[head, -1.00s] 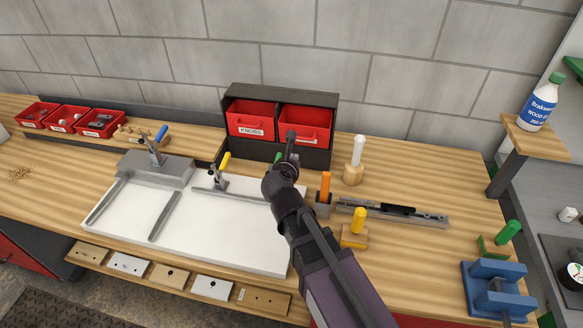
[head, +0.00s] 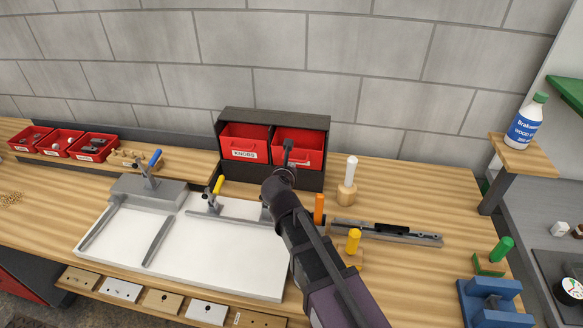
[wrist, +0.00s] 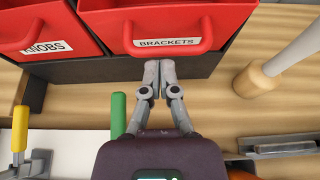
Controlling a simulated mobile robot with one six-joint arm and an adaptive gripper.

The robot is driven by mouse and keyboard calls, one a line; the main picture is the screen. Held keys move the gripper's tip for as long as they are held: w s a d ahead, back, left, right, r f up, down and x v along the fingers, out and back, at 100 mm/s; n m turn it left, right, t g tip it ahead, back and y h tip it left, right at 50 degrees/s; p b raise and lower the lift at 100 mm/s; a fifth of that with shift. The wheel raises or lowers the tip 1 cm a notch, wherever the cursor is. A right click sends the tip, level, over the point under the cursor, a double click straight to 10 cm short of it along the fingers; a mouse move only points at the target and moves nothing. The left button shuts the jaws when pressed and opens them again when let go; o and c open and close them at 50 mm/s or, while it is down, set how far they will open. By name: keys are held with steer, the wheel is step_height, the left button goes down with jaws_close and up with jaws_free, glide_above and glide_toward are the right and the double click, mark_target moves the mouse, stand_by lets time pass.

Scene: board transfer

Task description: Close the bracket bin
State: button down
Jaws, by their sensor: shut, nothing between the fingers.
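The bracket bin (head: 304,161) is the right of two red open-topped bins in a dark cabinet (head: 268,117). Its BRACKETS label and looped red handle show in the wrist view (wrist: 165,42). I cannot tell exactly how far it stands out of the cabinet. My gripper (head: 288,145) is in front of this bin and hides part of its front in the head view. In the wrist view its fingers (wrist: 152,70) are together and empty, with their tips just below the handle. I cannot tell whether they touch the bin.
The knobs bin (head: 244,154) is directly left. A white-handled tool on a wooden base (head: 347,190) stands to the right. A green handle (wrist: 118,113) is close left of my gripper. Orange (head: 319,208) and yellow (head: 353,241) handles stand near my arm.

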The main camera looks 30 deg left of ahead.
steer(key=shift+w+a+r+p, duration=0.25)
steer(key=shift+w+r+p, duration=0.5)
steer(key=shift+w+r, duration=0.1)
steer(key=shift+s+f, duration=0.1)
steer(key=shift+s, duration=0.05)
steer(key=shift+s+d+f, duration=0.15)
steer(key=shift+s+d, duration=0.1)
steer(key=shift+s, duration=0.2)
steer(key=p+v, duration=0.4)
steer(key=v, duration=0.8)
steer(key=shift+s, duration=0.1)
